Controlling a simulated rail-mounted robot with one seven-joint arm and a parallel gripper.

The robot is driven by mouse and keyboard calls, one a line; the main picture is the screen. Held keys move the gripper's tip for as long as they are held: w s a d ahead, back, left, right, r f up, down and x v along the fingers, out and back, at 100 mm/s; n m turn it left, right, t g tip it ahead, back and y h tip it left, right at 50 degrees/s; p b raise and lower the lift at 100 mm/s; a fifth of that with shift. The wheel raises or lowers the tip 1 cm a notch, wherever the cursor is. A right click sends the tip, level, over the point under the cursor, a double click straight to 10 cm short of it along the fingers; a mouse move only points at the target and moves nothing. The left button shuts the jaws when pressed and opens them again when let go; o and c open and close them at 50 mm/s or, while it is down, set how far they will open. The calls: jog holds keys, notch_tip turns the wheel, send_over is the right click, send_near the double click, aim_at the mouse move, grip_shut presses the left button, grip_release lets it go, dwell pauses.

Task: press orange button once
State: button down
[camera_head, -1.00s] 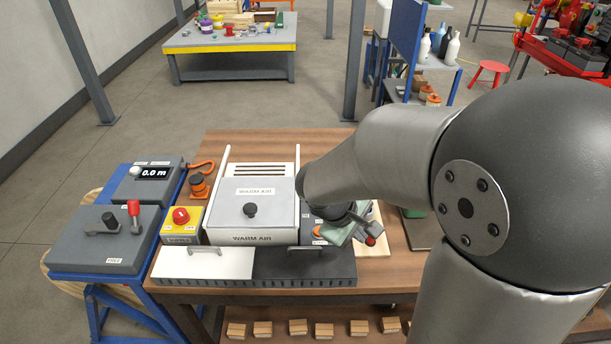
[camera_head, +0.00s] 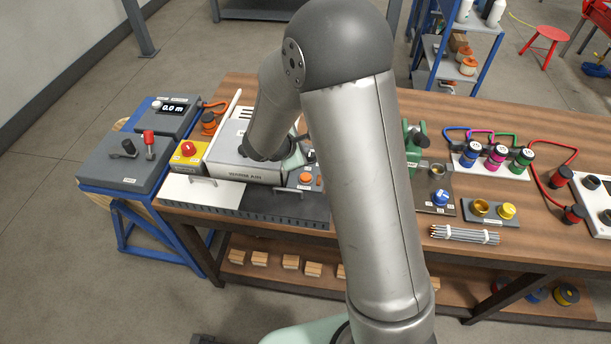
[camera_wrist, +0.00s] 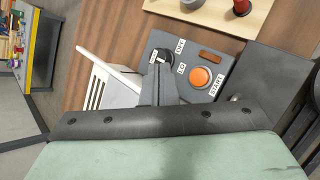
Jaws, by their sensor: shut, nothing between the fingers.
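The orange button (camera_head: 305,178) is round and sits on a small grey control box beside the warm-air box. In the wrist view the orange button (camera_wrist: 200,77) shows clear, with a "START" label beside it. A black selector knob (camera_wrist: 161,57) and a dark orange rectangular lamp (camera_wrist: 211,55) share its panel. My gripper (camera_head: 297,156) is above the control box, partly hidden behind my arm. In the wrist view the fingers of my gripper (camera_wrist: 157,82) are shut and empty, pointing at the panel left of the button. Contact with the panel cannot be told.
The warm-air box (camera_head: 222,160) stands left of the control box. A yellow box with a red button (camera_head: 188,150) is farther left. A green device (camera_head: 415,140), coloured connectors (camera_head: 496,154) and a bundle of rods (camera_head: 465,234) lie to the right on the wooden bench.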

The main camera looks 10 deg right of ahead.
jog(key=b, duration=0.6)
send_over(303, 179)
notch_tip(303, 179, down, 8)
jog(key=shift+f, duration=0.1)
jog(key=shift+f+b, duration=0.3)
jog(key=shift+b, duration=0.1)
dwell(1.4)
jog(key=shift+f+b, duration=0.4)
jog(key=shift+b, duration=0.35)
jog(key=shift+f+b, duration=0.5)
jog(key=shift+b, duration=0.15)
dwell(0.4)
jog(key=shift+r, duration=0.15)
jog(key=shift+r+p, duration=0.55)
jog(key=shift+r, duration=0.25)
